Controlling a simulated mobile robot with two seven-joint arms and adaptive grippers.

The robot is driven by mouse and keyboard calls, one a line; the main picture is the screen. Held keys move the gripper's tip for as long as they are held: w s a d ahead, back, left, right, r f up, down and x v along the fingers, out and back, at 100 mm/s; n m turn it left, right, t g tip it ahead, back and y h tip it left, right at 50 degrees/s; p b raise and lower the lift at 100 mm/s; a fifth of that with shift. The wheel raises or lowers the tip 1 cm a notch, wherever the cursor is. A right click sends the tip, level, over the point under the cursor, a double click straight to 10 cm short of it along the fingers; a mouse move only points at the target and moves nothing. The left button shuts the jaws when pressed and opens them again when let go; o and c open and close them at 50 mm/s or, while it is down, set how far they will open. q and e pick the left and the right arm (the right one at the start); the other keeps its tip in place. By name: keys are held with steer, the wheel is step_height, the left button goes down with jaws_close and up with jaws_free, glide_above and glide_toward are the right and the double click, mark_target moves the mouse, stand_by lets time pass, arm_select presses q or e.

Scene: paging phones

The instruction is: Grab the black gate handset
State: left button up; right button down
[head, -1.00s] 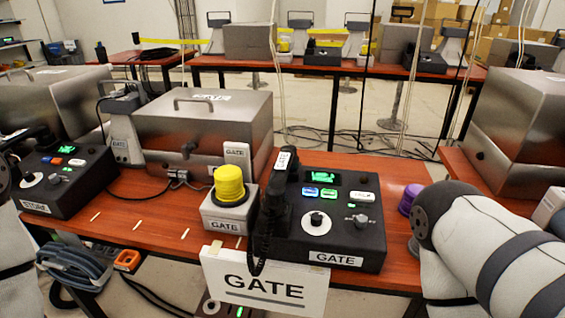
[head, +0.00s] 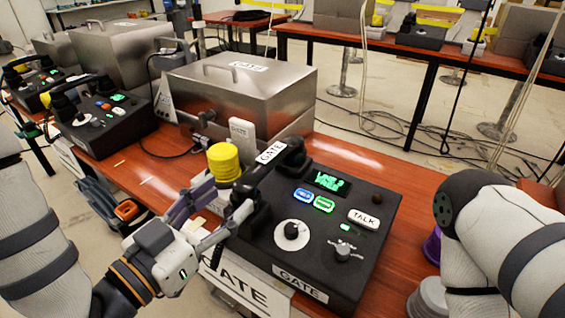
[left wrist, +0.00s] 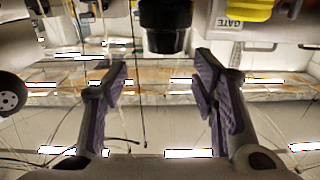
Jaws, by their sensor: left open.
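The black gate handset (head: 257,175) lies in its cradle along the left side of the black GATE console (head: 335,215), with a white GATE label on its upper end. My left gripper (head: 222,210) is open in front of the handset's near lower end. Its fingers point toward the handset and partly cover that end. In the left wrist view a black round end (left wrist: 165,28), seemingly of the handset, shows beyond and between the open fingers (left wrist: 160,85). I cannot tell whether a finger touches it. My right arm comes in from the right, but its gripper is not visible.
A yellow beacon (head: 223,162) stands close left of the handset. A steel GATE case (head: 240,90) is behind. A second black console (head: 105,120) stands to the left. A GATE sign (head: 245,290) hangs at the table's front edge. A purple object (head: 432,246) is at the right.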

mark_target(263, 159)
arm_select(q)
steer(key=x, duration=1.1)
steer(key=shift+w, duration=0.5)
steer(key=shift+r, duration=0.15)
jaws_close()
